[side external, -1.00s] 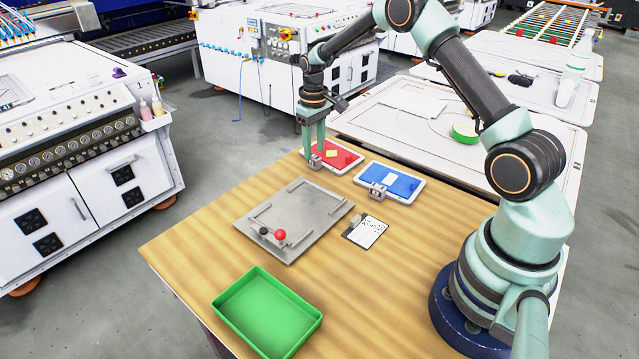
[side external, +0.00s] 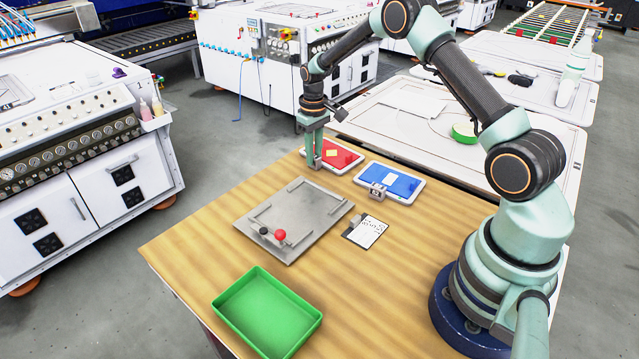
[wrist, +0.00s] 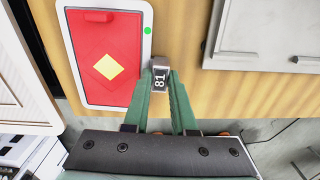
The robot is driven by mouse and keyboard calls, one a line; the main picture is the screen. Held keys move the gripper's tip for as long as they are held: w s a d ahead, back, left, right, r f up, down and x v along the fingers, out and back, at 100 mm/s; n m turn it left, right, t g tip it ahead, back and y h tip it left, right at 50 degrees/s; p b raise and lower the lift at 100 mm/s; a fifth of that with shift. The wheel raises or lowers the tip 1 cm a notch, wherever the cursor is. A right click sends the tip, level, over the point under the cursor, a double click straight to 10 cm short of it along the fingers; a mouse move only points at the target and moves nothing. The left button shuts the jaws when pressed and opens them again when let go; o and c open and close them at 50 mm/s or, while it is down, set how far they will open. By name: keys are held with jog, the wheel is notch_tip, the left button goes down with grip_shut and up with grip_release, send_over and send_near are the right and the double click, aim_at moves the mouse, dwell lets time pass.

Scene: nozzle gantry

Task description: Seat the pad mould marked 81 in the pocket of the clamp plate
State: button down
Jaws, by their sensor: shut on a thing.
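The pad mould marked 81 is a red panel with a yellow diamond in a white frame (side external: 341,151), lying flat at the table's far edge. Its marked block (wrist: 160,78) reads 81 in the wrist view, at the mould's side edge. My gripper (side external: 316,164) points down there, its two fingers shut on that block from both sides. The fingers hide most of the block in the side view. The grey clamp plate (side external: 296,215) lies flat nearer the camera, with raised rails around its pocket and a red and a black knob at its near corner. The pocket is empty.
A blue pad mould (side external: 391,184) with its own marked block lies to the right of the red one. An empty green tray (side external: 266,312) sits at the near edge. Bare wood lies between them.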

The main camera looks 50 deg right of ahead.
jog(key=shift+r, duration=2.5)
jog(key=shift+w+a+r+m, duration=0.1)
jog(key=shift+a+m, duration=0.4)
jog(key=shift+a, duration=0.05)
jog(key=s+a+r+m, duration=0.2)
jog(key=a+r+m, duration=0.1)
jog(key=a+m, duration=1.25)
jog(key=shift+m, duration=0.35)
jog(key=shift+d+f, duration=0.25)
jog(key=shift+f, duration=1.15)
jog(key=shift+d+f, duration=0.2)
jog(key=shift+f, duration=1.15)
jog(key=shift+f, duration=0.9)
